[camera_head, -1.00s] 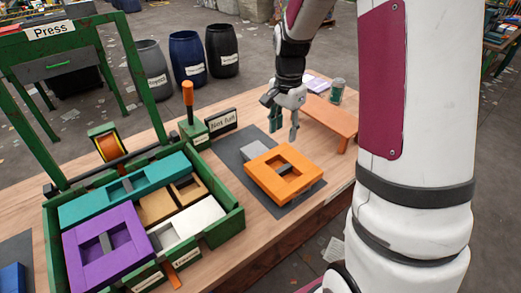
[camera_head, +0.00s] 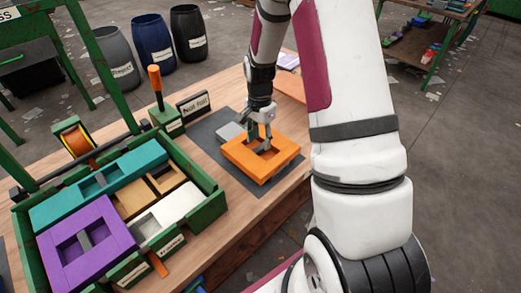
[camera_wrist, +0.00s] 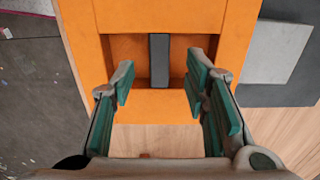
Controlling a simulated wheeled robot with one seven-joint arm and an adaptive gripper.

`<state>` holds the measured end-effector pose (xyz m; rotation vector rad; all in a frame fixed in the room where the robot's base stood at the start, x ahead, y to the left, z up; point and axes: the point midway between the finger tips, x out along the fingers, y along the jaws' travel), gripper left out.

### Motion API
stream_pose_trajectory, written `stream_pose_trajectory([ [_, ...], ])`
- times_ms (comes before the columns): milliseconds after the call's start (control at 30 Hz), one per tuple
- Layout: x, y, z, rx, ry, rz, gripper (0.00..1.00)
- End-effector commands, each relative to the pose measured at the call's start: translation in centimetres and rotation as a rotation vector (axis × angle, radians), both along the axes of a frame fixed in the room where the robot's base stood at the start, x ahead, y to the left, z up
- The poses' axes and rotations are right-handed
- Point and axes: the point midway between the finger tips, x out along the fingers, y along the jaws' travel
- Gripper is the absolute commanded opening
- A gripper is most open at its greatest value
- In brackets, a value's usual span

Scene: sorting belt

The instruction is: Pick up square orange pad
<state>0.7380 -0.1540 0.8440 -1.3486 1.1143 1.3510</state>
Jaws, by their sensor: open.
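The square orange pad (camera_head: 246,165) lies on a dark grey mat (camera_head: 213,147) on the wooden table. It has a square recess with a dark grey bar across its middle. My gripper (camera_head: 264,146) is directly over the pad's recess. In the wrist view the orange pad (camera_wrist: 263,20) fills the upper middle. The grey bar (camera_wrist: 159,60) lies between the open, green-padded fingers of my gripper (camera_wrist: 162,88), with clear space on both sides. I cannot tell how far the fingertips are above the bar.
A light grey block (camera_head: 230,132) sits beside the pad. The green crate (camera_head: 208,206) at the left holds teal, purple, tan and white pieces. An orange-handled lever (camera_head: 155,85) and a small sign (camera_head: 194,105) stand behind it. An orange raised board (camera_head: 290,87) is behind my arm.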

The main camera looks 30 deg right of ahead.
Motion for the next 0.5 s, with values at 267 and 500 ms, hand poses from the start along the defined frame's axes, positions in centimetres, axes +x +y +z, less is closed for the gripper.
stream_pose_trajectory([
  [267,-0.1,-0.1,-3.3,0.001,0.001,0.001,0.42],
  [500,0.0,-0.1,-3.4,0.000,0.000,0.001,0.42],
])
